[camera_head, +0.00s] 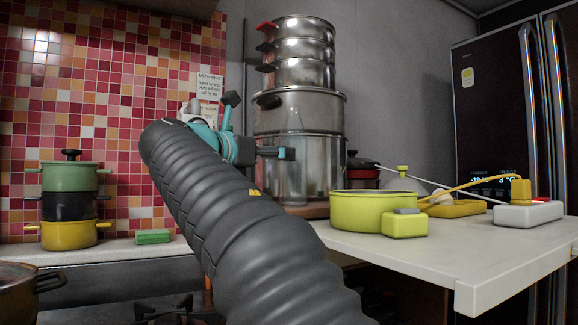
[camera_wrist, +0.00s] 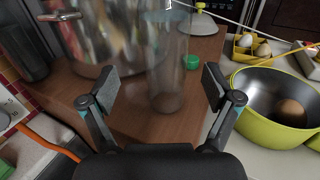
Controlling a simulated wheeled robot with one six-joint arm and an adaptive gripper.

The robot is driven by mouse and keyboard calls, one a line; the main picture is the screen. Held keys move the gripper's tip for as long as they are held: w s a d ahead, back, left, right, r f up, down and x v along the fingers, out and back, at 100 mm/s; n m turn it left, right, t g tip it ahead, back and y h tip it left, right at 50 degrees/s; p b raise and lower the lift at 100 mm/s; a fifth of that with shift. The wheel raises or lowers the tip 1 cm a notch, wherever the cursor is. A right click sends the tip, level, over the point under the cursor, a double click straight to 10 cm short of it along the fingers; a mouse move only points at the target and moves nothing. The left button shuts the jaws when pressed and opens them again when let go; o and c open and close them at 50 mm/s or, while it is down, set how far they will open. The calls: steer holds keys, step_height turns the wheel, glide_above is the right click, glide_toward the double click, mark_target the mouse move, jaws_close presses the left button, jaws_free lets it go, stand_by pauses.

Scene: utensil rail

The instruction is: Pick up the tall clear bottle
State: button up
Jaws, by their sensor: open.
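The tall clear bottle (camera_wrist: 168,75) stands upright on a brown wooden board (camera_wrist: 135,122) in the wrist view, next to a large shiny pot (camera_wrist: 110,35). It is see-through, and its top is cut off by the picture's upper edge. My gripper (camera_wrist: 158,88) is open, with one dark finger on each side of the bottle in that view. I see no finger touching it. In the head view my gripper (camera_head: 258,126) is in front of the tall pot stack, and the bottle is hard to make out against the metal.
A stack of steel pots (camera_head: 300,108) rises behind my gripper. A yellow-green pot (camera_head: 356,209) stands on the white counter (camera_head: 420,253), right of the board; in the wrist view it holds a brown round thing. A small green cup (camera_wrist: 191,62) is close behind the bottle.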

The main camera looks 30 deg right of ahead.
mark_target(291, 133)
steer(key=x, duration=0.6)
steer(key=shift+s+d, duration=0.25)
steer(key=shift+s, duration=0.1)
steer(key=shift+w+d, duration=0.25)
steer(key=shift+d, duration=0.2)
steer(key=c, duration=1.6)
steer(key=shift+c, duration=0.2)
steer(key=shift+r, duration=0.15)
steer(key=r, duration=0.1)
steer(key=r+p, duration=0.1)
steer(key=r, duration=0.1)
steer(key=r+p, duration=0.1)
steer(key=shift+s+d+r, duration=0.25)
steer(key=shift+d+r, duration=0.05)
steer(key=shift+r, duration=0.1)
steer(key=s+d+r+p, duration=0.1)
steer(key=s+d+r, duration=0.5)
steer(key=d, duration=0.2)
steer(key=shift+s+d, duration=0.2)
steer(key=shift+d, duration=0.2)
